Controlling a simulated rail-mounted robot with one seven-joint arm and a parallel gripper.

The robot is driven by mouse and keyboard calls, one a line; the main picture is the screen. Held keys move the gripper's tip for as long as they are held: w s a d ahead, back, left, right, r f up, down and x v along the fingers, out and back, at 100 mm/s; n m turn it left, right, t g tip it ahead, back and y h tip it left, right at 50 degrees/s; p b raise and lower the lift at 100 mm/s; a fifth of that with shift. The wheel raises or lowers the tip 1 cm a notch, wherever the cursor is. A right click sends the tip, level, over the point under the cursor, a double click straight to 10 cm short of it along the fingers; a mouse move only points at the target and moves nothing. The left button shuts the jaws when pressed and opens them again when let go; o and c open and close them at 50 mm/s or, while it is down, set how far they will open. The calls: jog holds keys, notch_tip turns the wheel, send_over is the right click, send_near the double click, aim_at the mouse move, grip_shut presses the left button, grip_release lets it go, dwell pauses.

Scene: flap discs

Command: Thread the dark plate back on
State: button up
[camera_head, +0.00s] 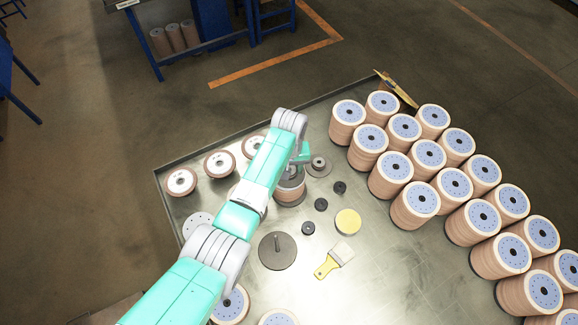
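A dark round plate with an upright post (277,252) lies on the metal table in front of my arm. A stack of tan discs (290,192) with a dark top stands behind it, partly hidden by my arm. My gripper (297,171) is over this stack, mostly hidden behind my wrist. I cannot tell whether its fingers are open, or whether they touch the stack's top. A grey flanged disc (319,165) with a raised hub lies just right of the stack. Small dark round pieces (321,204) lie to the right.
Tall stacks of tan flap discs (390,174) fill the table's right side. A yellow round piece (348,221) and a brush (333,261) lie nearer. Single discs (181,181) lie along the left. The table rim (240,131) is low. Bare table lies right of the brush.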

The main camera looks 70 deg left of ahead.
jog(key=o, duration=1.4)
jog(key=shift+c, duration=0.2)
notch_tip(320, 180, up, 8)
jog(key=shift+f+p, duration=0.1)
jog(key=shift+p, duration=0.2)
